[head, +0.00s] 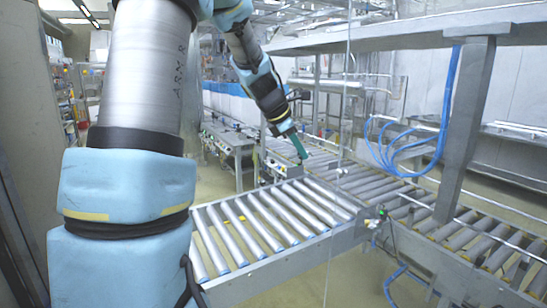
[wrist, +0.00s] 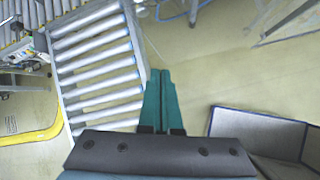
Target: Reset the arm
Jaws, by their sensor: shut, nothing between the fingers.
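My gripper (head: 300,149) shows in the head view as green fingers pointing down at the end of my arm, in front of the far end of a roller conveyor section. In the wrist view my gripper (wrist: 160,74) has its two green fingers together and is empty. My arm is bent, with its upper part filling the left of the head view. No object is held.
The roller conveyor (head: 291,243) lies below my arm and also shows in the wrist view (wrist: 68,95). A dark-edged open box (wrist: 260,135) stands at lower right there. A metal post (head: 464,130) and blue hoses (head: 408,150) are at right. Yellowish floor is open between box and conveyor.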

